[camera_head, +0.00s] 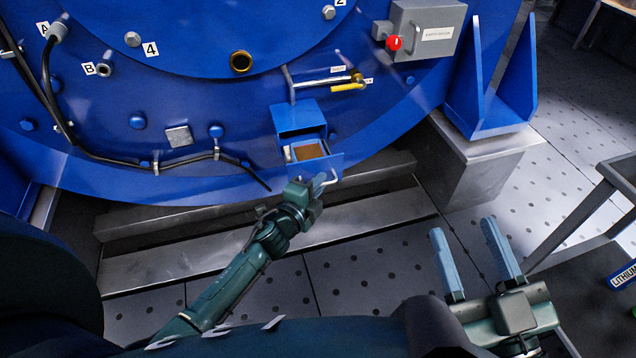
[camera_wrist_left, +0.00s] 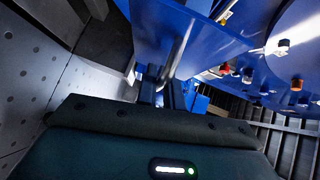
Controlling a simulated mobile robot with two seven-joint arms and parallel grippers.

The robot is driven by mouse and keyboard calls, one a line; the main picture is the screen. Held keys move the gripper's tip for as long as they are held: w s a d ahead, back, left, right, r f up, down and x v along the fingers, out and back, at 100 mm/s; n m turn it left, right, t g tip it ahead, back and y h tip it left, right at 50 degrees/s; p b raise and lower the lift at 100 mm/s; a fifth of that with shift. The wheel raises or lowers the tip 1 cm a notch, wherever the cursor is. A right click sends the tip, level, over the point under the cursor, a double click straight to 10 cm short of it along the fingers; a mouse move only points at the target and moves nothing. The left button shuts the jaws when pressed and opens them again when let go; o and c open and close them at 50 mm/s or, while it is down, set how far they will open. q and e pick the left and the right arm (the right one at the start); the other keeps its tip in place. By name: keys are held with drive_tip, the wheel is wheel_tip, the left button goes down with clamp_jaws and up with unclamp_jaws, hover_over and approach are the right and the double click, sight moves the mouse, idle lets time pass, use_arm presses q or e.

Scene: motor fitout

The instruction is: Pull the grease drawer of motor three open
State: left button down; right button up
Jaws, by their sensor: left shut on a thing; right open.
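The grease drawer (camera_head: 309,153) is a small blue box under a blue housing (camera_head: 298,117) on the big blue motor (camera_head: 200,105). It stands partly pulled out, and brown content shows inside. My left gripper (camera_head: 321,183) is at the drawer's front, shut on its pale handle (camera_head: 331,178). In the left wrist view the fingers (camera_wrist_left: 170,92) are partly hidden behind my wrist, close to a metal bar and a blue face. My right gripper (camera_head: 463,231) is open and empty above the floor at the lower right.
A yellow-handled valve (camera_head: 348,87) sits above the drawer. A grey box with a red knob (camera_head: 425,30) is at the upper right. A black cable (camera_head: 100,148) runs along the motor. A metal step lies below. A dark cart with a lithium-labelled item (camera_head: 622,275) stands at the right.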

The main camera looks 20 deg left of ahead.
use_arm(q)
drive_tip(key=c, duration=1.5)
unclamp_jaws()
drive_tip(key=shift+c, duration=0.2)
use_arm(e)
drive_tip(key=shift+r, duration=0.1)
drive_tip(key=shift+r, duration=0.1)
use_arm(q)
drive_tip(key=p+v, duration=0.3)
drive_tip(key=v, duration=1)
use_arm(e)
drive_tip(key=shift+d+f+h, duration=0.25)
drive_tip(key=shift+f+h, duration=0.2)
drive_tip(key=shift+h, duration=0.05)
